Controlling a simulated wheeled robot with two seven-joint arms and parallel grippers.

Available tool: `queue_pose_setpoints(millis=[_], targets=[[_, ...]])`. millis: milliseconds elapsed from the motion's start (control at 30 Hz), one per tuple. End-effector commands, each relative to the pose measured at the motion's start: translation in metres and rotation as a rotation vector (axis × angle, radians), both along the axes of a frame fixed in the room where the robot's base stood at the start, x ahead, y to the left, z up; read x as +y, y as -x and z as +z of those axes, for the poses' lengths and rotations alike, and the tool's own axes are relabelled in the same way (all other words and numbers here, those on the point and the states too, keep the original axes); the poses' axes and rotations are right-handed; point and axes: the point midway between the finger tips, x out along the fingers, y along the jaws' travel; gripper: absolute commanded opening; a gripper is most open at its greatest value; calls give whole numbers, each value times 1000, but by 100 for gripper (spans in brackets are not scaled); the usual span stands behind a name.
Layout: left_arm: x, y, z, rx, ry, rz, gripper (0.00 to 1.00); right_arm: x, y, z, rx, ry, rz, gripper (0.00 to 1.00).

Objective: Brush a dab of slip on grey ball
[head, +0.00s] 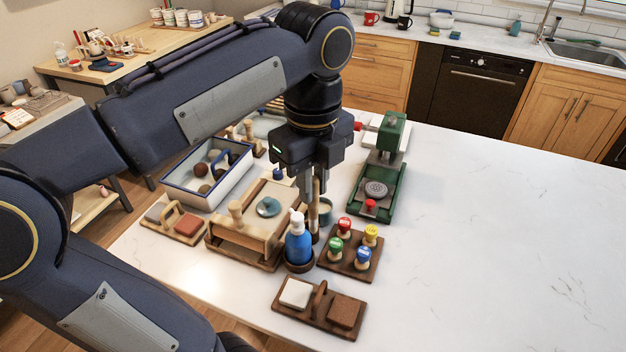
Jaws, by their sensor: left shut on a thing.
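My left gripper (313,188) points down over the tools on the white table. It is shut on a thin wooden handle (314,214), which looks like a brush standing upright. Its lower end is hidden behind a blue pump bottle (298,243). A white tray with a blue rim (182,186) holds several balls in grey, brown and dark tones. One greyish ball (214,155) lies toward its back. My right gripper is not in view.
A wooden press box (232,238) stands left of the bottle. A rack of coloured stamps (350,258), a green press (385,185), a two-block holder in front (318,310) and another at left (175,224) surround it. The table's right side is clear.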

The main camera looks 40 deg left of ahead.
Motion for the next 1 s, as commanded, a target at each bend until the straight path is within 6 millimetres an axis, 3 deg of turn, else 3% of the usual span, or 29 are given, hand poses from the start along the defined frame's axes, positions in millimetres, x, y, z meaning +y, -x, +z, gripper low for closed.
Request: queue_pose_setpoints(millis=[333, 467, 667, 800, 1000], targets=[[1, -2, 2, 1, 0, 6, 3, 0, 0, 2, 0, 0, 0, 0], [5, -17, -1, 4, -5, 59, 3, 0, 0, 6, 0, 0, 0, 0], [25, -71, -18, 10, -16, 263, 3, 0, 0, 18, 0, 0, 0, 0], [48, -112, -40, 9, -17, 434, 3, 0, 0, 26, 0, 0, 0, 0], [79, -154, -75, 8, -9, 641, 3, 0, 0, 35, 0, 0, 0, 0]])
